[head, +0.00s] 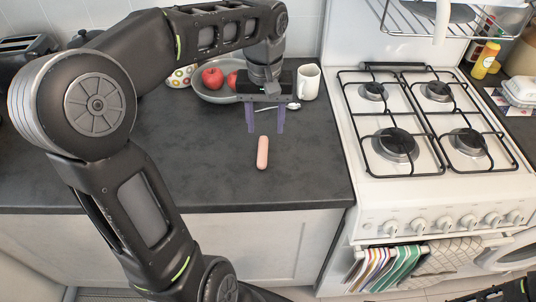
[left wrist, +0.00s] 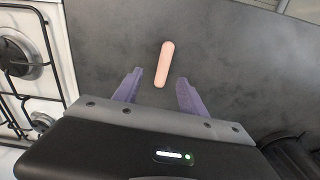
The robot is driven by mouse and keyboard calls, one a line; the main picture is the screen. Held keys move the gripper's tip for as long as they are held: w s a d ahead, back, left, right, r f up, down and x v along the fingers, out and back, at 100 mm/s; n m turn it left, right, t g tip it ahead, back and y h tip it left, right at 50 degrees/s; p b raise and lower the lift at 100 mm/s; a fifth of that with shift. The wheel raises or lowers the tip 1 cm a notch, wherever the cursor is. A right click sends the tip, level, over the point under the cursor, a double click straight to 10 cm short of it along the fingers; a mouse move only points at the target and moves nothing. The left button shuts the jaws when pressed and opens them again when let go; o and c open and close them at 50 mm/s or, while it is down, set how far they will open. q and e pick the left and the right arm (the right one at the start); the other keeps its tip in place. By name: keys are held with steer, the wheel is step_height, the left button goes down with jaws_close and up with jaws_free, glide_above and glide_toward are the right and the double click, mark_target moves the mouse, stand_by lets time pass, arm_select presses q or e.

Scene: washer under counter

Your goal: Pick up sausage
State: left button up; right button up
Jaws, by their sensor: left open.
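The pink sausage (head: 262,153) lies alone on the dark countertop (head: 200,180), near the counter's front edge. It also shows in the left wrist view (left wrist: 164,64), just beyond the fingertips and between their lines. My left gripper (head: 265,130) is open and empty, its two purple fingers pointing down above the counter, behind the sausage in the head view. The fingers also show in the left wrist view (left wrist: 158,76), spread apart and not touching the sausage. A dark arm part at the lower right of the head view shows no clear gripper.
A grey bowl with red apples (head: 213,78), a white mug (head: 309,83) and a spoon (head: 292,106) are behind the gripper. A gas stove (head: 418,190) stands to the right. The counter around the sausage is clear.

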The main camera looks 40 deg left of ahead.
mark_target(263, 148)
arm_select(q)
steer(key=shift+w+a+f, duration=0.2)
steer(key=shift+a+f, duration=0.05)
steer(key=shift+a, duration=0.3)
steer(key=shift+w+a+f, duration=0.2)
steer(key=shift+a+f, duration=0.05)
steer(key=shift+a, duration=0.25)
steer(key=shift+s+d+f, duration=0.1)
steer(key=shift+s+d, duration=0.15)
steer(key=shift+d, duration=0.05)
steer(key=shift+d+f, duration=0.4)
steer(key=shift+f, duration=0.3)
steer(key=shift+w+a+f, duration=0.15)
steer(key=shift+w+f, duration=0.15)
steer(key=shift+f, duration=0.05)
steer(key=shift+s+f, duration=0.15)
steer(key=shift+s, duration=0.15)
steer(key=shift+s+f+p, duration=0.15)
steer(key=shift+f+p, duration=0.55)
steer(key=shift+f, duration=1.65)
steer(key=shift+c, duration=0.2)
jaws_close()
